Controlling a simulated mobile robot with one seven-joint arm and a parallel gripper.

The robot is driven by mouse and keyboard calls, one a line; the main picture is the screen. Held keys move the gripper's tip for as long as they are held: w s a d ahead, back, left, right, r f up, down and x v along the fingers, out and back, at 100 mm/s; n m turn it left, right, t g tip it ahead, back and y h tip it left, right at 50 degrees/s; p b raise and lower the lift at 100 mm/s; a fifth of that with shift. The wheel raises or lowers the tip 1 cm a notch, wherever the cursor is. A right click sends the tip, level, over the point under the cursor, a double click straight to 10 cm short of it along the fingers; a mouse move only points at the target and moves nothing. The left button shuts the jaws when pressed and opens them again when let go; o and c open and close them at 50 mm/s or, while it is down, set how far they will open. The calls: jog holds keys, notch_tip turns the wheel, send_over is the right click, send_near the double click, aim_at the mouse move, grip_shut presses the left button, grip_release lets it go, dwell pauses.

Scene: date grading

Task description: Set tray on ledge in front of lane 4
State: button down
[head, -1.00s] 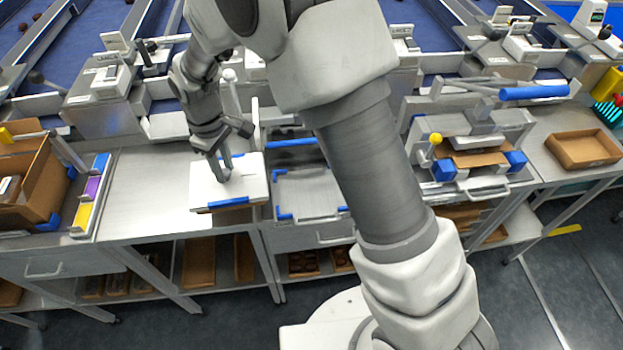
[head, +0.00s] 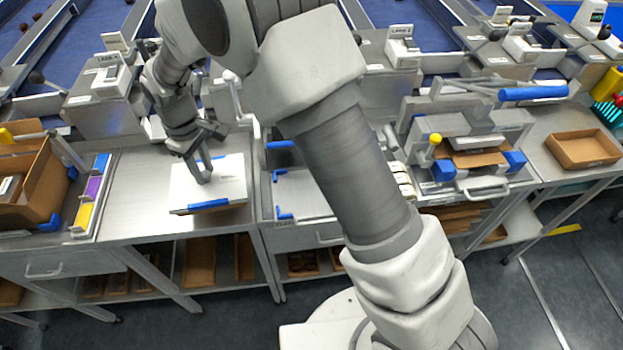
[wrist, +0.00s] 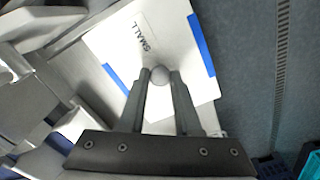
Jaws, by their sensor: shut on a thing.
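The tray is a flat white piece (head: 222,182) with blue edge strips, seen above the steel counter left of centre in the head view. In the wrist view the tray (wrist: 170,50) carries the word SMALL and a round grey knob (wrist: 160,75). My gripper (head: 203,172) is shut on that knob, and the fingers (wrist: 160,80) stand on either side of it. The head view does not clearly show whether the tray touches the counter. Lane signs stand behind the counter; one at top centre (head: 401,31) seems to read LANE 4, partly beside my arm.
A steel fixture with blue corners (head: 300,192) lies right of the tray, partly behind my arm. A press with a yellow knob (head: 470,150) stands farther right. Bare counter (head: 135,200) lies between bins and tray.

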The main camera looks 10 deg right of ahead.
aim_at(183, 183)
jog(key=shift+a+p, duration=0.3)
jog(key=shift+a, duration=2.55)
jog(key=shift+f+b, duration=1.8)
jog(key=shift+f, duration=0.9)
jog(key=c, duration=0.5)
grip_release()
jog(key=shift+r, duration=0.1)
jog(key=shift+r+p, duration=2.75)
jog(key=shift+r, duration=1.65)
